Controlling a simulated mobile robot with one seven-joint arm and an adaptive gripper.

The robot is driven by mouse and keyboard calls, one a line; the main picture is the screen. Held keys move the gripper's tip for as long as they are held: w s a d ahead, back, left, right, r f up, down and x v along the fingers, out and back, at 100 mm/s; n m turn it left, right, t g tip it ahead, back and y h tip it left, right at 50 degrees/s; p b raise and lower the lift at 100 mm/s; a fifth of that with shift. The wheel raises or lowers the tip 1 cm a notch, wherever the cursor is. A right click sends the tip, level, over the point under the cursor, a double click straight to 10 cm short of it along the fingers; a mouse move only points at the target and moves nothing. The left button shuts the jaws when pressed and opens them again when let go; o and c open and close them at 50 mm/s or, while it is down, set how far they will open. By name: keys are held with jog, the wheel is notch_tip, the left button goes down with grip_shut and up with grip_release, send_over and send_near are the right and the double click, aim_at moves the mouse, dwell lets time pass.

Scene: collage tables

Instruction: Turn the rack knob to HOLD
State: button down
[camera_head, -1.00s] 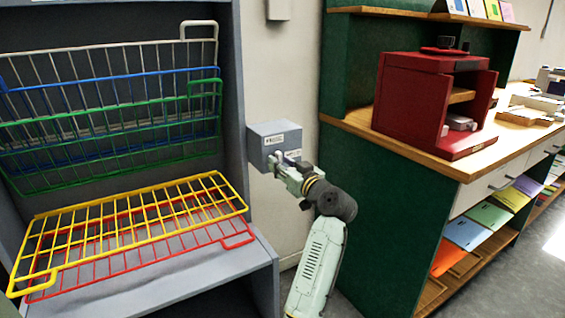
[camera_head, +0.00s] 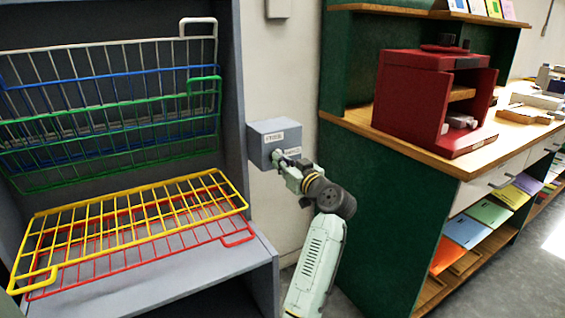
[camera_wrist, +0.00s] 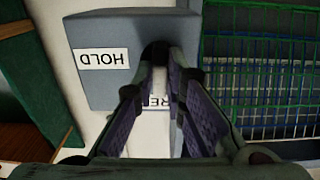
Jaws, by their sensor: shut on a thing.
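The grey control box (camera_head: 262,149) is fixed to the wall beside the rack, and it also shows in the wrist view (camera_wrist: 90,85). My gripper (camera_head: 281,157) is at the front of the box; in the wrist view its fingers (camera_wrist: 160,62) are closed around the knob. The knob is almost wholly hidden by the fingers. A white HOLD label (camera_wrist: 102,59) shows upside down, left of the fingers. A second white label (camera_wrist: 157,98) is partly covered by the fingers, with only "RE" readable. The knob's pointing direction cannot be told.
The grey rack stand with white, blue, green, yellow (camera_head: 130,220) and red wire shelves is on the left. A green cabinet (camera_head: 385,215) with a wooden top and a red case (camera_head: 415,100) is on the right. Bare wall lies around the box.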

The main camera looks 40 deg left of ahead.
jog(key=shift+m, duration=0.3)
jog(key=shift+w+f+m+p, duration=0.1)
jog(key=shift+m+p, duration=2.25)
jog(key=shift+m, duration=2)
jog(key=shift+w+m+p, duration=0.1)
jog(key=shift+m+p, duration=2.2)
jog(key=shift+m, duration=2.05)
jog(key=c, duration=1.6)
grip_release()
jog(key=shift+c, duration=0.2)
jog(key=shift+d, duration=0.1)
